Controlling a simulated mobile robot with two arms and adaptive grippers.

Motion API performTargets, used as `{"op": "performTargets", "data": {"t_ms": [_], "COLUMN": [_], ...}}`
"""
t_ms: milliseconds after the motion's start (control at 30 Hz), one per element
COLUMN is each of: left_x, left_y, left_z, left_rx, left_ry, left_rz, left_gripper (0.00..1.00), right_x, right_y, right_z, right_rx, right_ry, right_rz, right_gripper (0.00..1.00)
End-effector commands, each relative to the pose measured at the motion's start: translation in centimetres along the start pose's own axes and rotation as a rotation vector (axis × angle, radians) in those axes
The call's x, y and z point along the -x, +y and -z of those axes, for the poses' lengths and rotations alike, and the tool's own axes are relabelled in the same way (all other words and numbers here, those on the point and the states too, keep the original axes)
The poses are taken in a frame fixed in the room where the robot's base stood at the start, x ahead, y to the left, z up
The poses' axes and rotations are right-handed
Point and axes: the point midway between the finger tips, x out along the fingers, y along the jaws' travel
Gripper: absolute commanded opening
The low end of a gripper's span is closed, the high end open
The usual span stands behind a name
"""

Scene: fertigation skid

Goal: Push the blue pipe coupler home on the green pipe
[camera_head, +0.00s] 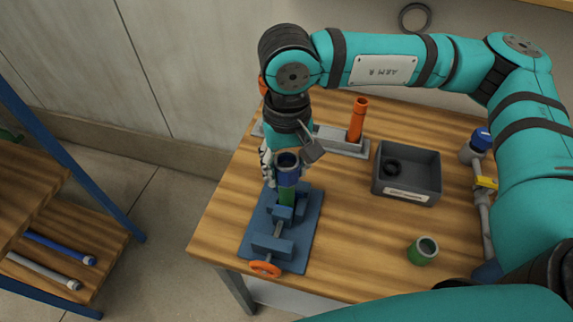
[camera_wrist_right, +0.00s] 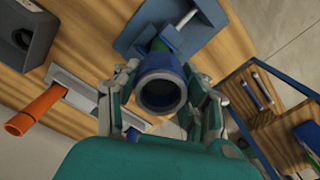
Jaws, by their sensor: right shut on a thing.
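The blue pipe coupler (camera_head: 288,173) sits upright at the top end of the green pipe (camera_head: 287,196), in line with it. How far the pipe reaches inside the coupler is hidden. The pipe stands clamped in a blue vise (camera_head: 298,240) with an orange handwheel (camera_head: 265,269). My right gripper (camera_head: 275,167) is shut on the coupler from above. In the right wrist view the coupler (camera_wrist_right: 161,90) shows its open dark mouth between the two fingers, with a bit of green pipe (camera_wrist_right: 158,46) behind it. My left gripper is not in view.
A grey bin (camera_head: 425,175) with a dark ring inside stands right of the vise. An orange pipe (camera_head: 357,120) stands in a grey holder behind. A short green piece (camera_head: 422,251) lies front right. A shelf with pipes (camera_head: 50,247) is at left.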

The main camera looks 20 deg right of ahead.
Motion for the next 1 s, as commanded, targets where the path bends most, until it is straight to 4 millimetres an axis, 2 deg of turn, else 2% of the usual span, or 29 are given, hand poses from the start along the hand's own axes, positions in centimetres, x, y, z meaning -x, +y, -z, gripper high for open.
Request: {"op": "performTargets", "data": {"t_ms": [67, 100, 200, 567, 1000], "left_x": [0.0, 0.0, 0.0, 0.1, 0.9], "left_y": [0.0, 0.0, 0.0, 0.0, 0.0], "left_z": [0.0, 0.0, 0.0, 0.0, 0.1], "left_rx": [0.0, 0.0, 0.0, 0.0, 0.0], "left_ry": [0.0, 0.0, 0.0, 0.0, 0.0], "left_rz": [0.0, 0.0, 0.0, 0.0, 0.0], "left_gripper": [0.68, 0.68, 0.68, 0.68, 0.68], "right_x": [-0.1, -0.1, -0.1, 0.2, 2.3], "right_y": [0.0, 0.0, 0.0, 0.0, 0.0], "right_z": [0.0, 0.0, 0.0, 0.0, 0.0], "right_rx": [0.0, 0.0, 0.0, 0.0, 0.0], "right_ry": [-0.001, -0.001, -0.001, 0.0, 0.001], "right_rz": [-0.001, -0.001, -0.001, 0.0, 0.0], "right_gripper": [0.1, 0.44, 0.57, 0.57, 0.57]}}
